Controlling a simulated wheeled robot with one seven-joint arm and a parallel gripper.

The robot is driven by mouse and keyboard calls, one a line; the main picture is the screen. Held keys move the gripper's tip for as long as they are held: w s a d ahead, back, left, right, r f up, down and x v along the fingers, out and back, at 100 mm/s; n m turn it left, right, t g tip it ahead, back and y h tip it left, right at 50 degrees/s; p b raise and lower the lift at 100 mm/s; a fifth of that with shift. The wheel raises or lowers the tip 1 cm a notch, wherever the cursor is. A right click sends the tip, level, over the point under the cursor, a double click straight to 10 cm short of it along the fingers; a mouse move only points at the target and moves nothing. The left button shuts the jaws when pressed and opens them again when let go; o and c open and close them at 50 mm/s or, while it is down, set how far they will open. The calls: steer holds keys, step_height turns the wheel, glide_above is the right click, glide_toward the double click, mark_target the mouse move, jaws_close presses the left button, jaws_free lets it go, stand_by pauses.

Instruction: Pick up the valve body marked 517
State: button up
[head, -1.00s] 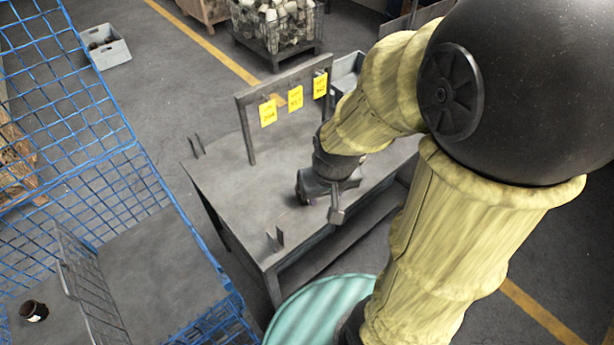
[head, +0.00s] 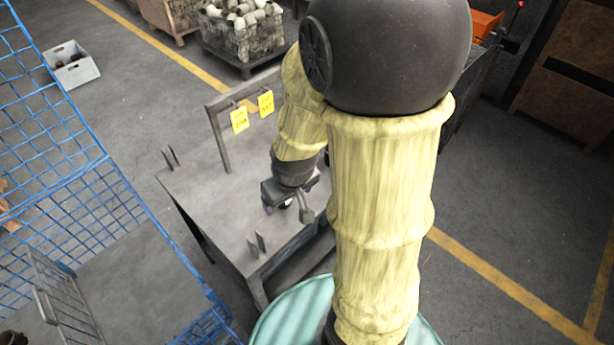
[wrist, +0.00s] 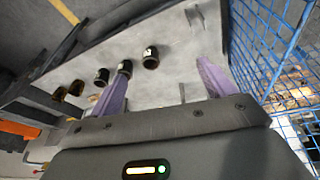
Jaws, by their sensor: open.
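Several dark valve bodies with pale labels stand in a row on the grey table in the wrist view. The nearest one (wrist: 150,58) is ahead of my gripper (wrist: 165,66), between the lines of the two purple fingers. Another (wrist: 125,68) is close by the left fingertip. A third (wrist: 101,77) is further left, with more brownish ones beyond. The label numbers are too small to read, so I cannot tell which is 517. My gripper is open with nothing between its fingers. In the head view it is low over the table (head: 205,195), and my arm hides most of the row.
A frame with yellow tags (head: 239,119) stands on the table. A blue wire cage (head: 70,160) is at the left, also close on the right in the wrist view (wrist: 275,60). A green ribbed round top (head: 290,318) is in front. The left part of the table is clear.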

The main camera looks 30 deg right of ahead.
steer(key=w+d+f+n+t+h+b, duration=0.1)
steer(key=w+d+f+n+t, duration=0.2)
steer(key=n, duration=0.7)
steer(key=w+d+f+n+t+b, duration=0.1)
steer(key=w+d+f+n+t, duration=0.2)
steer(key=d+f+n, duration=0.3)
steer(key=w+d+f+n+t+h+b, duration=0.1)
steer(key=w+d+f+n+t, duration=0.2)
steer(key=f+n, duration=0.5)
steer(key=d+n+t, duration=0.1)
steer(key=n, duration=0.7)
steer(key=shift+w+d+f+h+b, duration=0.2)
steer(key=shift+w+f+h+b, duration=0.05)
steer(key=shift+w+h+b, duration=0.1)
steer(key=b+x, duration=0.3)
steer(key=x, duration=0.9)
steer(key=shift+w+f+b, duration=0.1)
steer(key=shift+f+b, duration=0.05)
steer(key=shift+b, duration=0.15)
